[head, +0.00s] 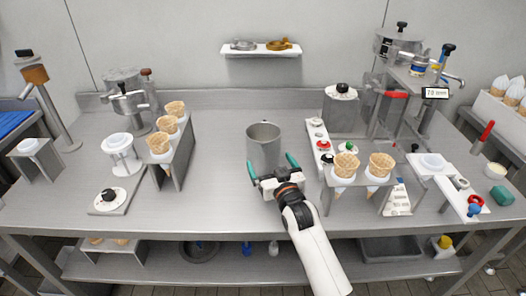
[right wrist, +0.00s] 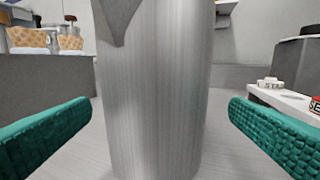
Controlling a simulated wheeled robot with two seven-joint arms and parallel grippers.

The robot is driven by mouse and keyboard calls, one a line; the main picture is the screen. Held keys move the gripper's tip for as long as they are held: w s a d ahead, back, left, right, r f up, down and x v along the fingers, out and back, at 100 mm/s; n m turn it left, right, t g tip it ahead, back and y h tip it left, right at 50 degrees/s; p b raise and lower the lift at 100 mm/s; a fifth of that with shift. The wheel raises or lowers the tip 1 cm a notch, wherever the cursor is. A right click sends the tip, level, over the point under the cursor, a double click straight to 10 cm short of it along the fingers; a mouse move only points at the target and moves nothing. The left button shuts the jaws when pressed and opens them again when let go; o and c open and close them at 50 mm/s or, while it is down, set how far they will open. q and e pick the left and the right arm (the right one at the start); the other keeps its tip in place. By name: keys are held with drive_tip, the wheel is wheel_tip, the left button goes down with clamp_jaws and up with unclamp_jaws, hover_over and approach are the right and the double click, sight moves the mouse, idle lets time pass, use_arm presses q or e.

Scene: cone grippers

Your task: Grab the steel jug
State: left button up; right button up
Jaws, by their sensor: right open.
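The steel jug (head: 263,146) stands upright on the metal table near its middle. It is a plain grey cylinder, open at the top. My right gripper (head: 271,172) is open, its two green fingers on either side of the jug's lower front. In the right wrist view the jug (right wrist: 155,100) fills the middle, with its spout at the upper left. The right gripper (right wrist: 152,135) shows a green finger at each side, with a gap between each finger and the jug. My left gripper is not in view.
A cone stand (head: 173,162) is to the left. A second cone stand (head: 345,182) and a white strip of buttons (head: 318,146) are close on the right. A small shelf (head: 260,52) is on the back wall. The table between the jug and the left stand is clear.

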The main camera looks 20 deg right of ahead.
sight(263, 139)
drive_tip(key=w, duration=0.5)
drive_tip(key=shift+a+f, duration=0.1)
drive_tip(key=shift+a, duration=0.2)
drive_tip(key=c, duration=1.2)
drive_tip(key=shift+o, duration=0.2)
